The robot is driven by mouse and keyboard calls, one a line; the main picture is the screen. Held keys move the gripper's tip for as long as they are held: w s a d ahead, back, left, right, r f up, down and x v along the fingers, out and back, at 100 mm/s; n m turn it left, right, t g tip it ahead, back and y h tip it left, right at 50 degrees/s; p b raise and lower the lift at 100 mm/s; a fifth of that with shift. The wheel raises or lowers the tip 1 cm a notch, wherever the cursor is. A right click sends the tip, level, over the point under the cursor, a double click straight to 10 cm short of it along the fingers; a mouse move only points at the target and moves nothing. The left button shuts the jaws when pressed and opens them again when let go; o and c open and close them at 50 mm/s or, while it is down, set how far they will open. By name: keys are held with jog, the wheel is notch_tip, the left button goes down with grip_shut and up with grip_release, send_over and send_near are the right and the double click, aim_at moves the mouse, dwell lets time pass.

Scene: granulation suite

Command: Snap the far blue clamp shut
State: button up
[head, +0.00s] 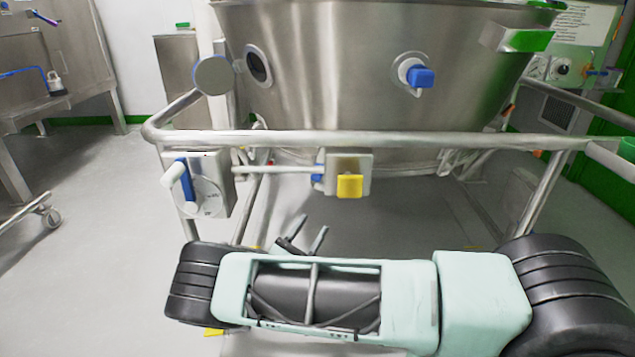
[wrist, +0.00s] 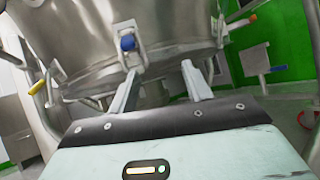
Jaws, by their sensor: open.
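A blue clamp (head: 420,77) sits on a pale round mount on the front of the steel vessel (head: 330,80), right of centre in the head view. A blue knob on a metal bracket (wrist: 127,42) shows on the vessel in the wrist view; I cannot tell if it is the same clamp. Another blue handle (head: 182,180) is on a steel box at the left of the frame. My gripper (head: 313,224) is open and empty, below the rail and apart from these parts. Its two fingers (wrist: 160,72) point toward the vessel in the wrist view.
A steel tube rail (head: 380,140) runs across the vessel's front. A steel block with a yellow tab (head: 349,186) hangs below it. A wheeled steel table (head: 60,100) stands at the left. The grey floor (head: 95,240) at left is mostly clear.

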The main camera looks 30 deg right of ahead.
notch_tip(320, 180, down, 2)
jog(key=w+a+n+t, duration=0.2)
jog(key=n+t, duration=0.3)
jog(key=t, duration=0.2)
jog(key=y+b, duration=0.1)
jog(key=b, duration=0.4)
send_near(318, 173)
jog(key=x, duration=1)
jog(key=shift+w+d+f, duration=0.2)
jog(key=shift+w, duration=0.25)
grip_shut()
